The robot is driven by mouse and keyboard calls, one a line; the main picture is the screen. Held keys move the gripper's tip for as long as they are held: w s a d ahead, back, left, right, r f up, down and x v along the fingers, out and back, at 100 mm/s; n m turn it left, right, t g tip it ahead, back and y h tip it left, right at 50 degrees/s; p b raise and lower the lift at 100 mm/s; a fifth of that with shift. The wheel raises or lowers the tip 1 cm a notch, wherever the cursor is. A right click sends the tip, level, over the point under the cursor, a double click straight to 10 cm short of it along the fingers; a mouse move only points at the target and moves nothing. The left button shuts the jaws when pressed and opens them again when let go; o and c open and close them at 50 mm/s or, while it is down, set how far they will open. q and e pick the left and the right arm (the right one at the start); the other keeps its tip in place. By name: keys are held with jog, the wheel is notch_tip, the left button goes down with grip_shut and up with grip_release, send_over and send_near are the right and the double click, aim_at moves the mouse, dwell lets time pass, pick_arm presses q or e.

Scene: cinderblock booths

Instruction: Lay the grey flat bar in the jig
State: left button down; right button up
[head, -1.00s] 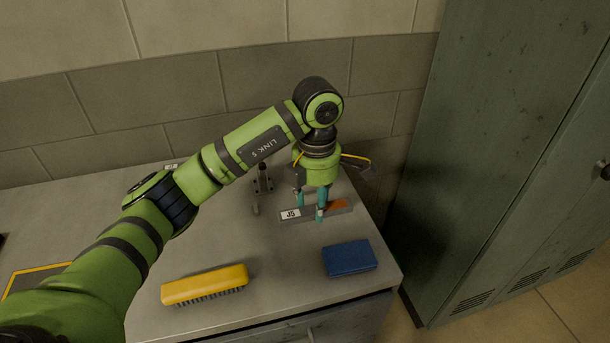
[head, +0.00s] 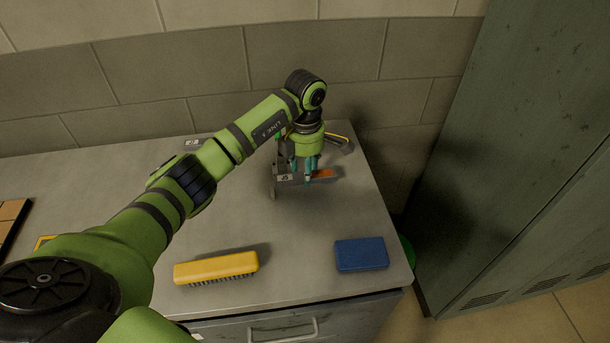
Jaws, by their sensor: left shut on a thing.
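The grey flat bar (head: 297,181) has a white tag marked with a letter and a number at its left end and an orange patch near its right end. My left gripper (head: 308,180) points down and is shut on the bar near its middle, at the back of the grey table. A dark grey upright fixture (head: 274,189), perhaps the jig, stands by the bar's left end. It is partly hidden by the bar and my arm. I cannot tell whether the bar touches it. My right gripper is not in view.
A yellow brush (head: 216,267) and a blue block (head: 361,254) lie on the table (head: 300,225) near its front. A grey thing with a yellow edge (head: 340,144) lies behind the gripper. A brick wall is behind; a green locker (head: 510,170) stands right. The table's middle is clear.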

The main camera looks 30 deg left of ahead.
aim_at(305, 189)
pick_arm(q)
jog(key=shift+f, duration=0.1)
notch_tip(305, 189, down, 3)
jog(key=shift+w+f+p, duration=0.1)
jog(key=shift+p, duration=0.8)
jog(key=shift+a+f, duration=0.1)
jog(key=shift+f, duration=0.25)
jog(key=shift+f, duration=0.1)
jog(key=c, duration=1)
grip_release()
jog(key=shift+f, duration=0.1)
